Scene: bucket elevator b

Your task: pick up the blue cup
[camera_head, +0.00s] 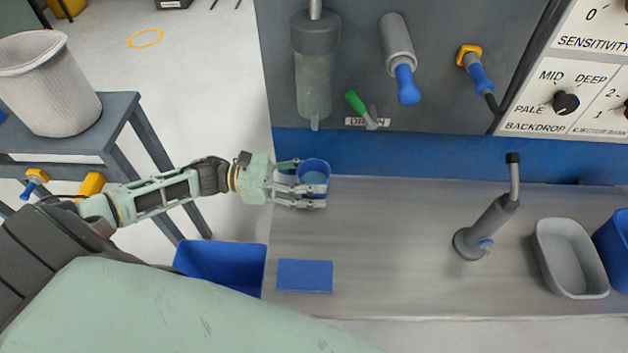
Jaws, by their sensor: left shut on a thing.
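The blue cup (314,167) is upright near the back left of the grey bench, close to the blue strip at the foot of the panel. Its inside looks lighter blue-grey. My left gripper (307,184) reaches in from the left with its fingers on either side of the cup, shut on it. The near finger hides the cup's lower front, so I cannot tell if its base touches the bench. My right gripper is not in view.
The metal bench (390,240) is clear in the middle. A flat blue block (305,276) and a blue bin (222,266) are at the front left. A grey lever stand (487,226) and a grey tub (570,258) are at right. A clear cylinder (314,85) hangs above the cup.

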